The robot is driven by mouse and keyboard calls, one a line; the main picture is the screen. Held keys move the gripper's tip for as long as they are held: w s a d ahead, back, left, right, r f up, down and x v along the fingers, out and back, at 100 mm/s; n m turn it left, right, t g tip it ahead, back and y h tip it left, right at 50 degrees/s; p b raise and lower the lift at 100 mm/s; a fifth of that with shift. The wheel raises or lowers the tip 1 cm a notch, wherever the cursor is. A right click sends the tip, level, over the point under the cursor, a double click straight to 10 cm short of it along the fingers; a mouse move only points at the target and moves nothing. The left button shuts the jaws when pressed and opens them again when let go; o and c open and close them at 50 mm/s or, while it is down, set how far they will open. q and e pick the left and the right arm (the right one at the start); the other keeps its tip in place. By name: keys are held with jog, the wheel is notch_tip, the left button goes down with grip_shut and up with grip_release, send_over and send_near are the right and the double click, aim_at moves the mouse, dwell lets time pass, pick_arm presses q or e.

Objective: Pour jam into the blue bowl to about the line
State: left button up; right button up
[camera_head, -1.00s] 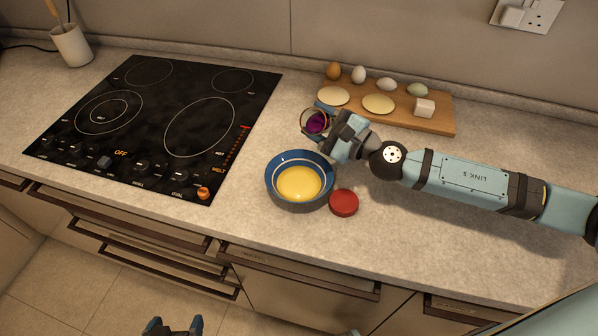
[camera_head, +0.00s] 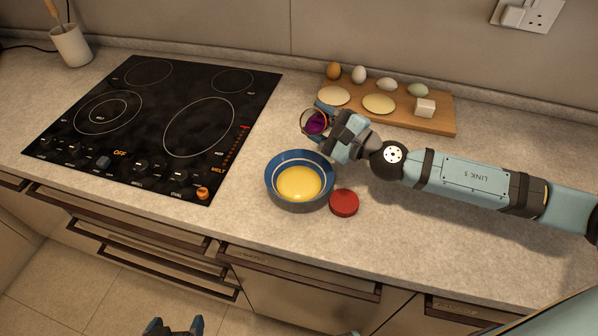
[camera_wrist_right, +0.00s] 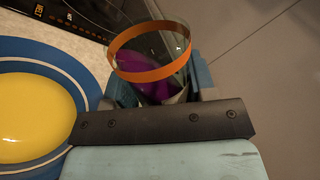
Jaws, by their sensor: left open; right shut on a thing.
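The blue bowl (camera_head: 279,196) stands on the counter right of the hob and holds a yellow filling; a pale line rings its inside wall. The bowl also shows at the left of the right wrist view (camera_wrist_right: 62,58). My right gripper (camera_head: 327,121) is shut on a clear jar of purple jam (camera_head: 315,122), above and behind the bowl. In the right wrist view the jar (camera_wrist_right: 150,70) has an orange rim, with purple jam inside. No jam shows in the bowl. My left gripper (camera_head: 173,326) is open and empty at the bottom edge, in front of the counter.
A red lid (camera_head: 344,203) lies right of the bowl. A wooden board (camera_head: 440,118) behind my right arm bears several eggs, two pale discs and a white block. The black hob (camera_head: 150,125) is at left. A utensil pot (camera_head: 71,46) stands at the back left.

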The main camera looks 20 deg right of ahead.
jog(key=shift+f+n+b, duration=0.55)
jog(key=shift+n+b, duration=0.35)
jog(key=shift+b, duration=0.1)
dwell(1.4)
jog(key=shift+r+n+y, duration=0.4)
jog(key=shift+n, duration=0.6)
dwell(1.4)
jog(key=shift+s+a+f+n+g+p, duration=0.4)
jog(key=shift+s+a+n, duration=0.2)
jog(key=shift+n, duration=0.3)
dwell(1.6)
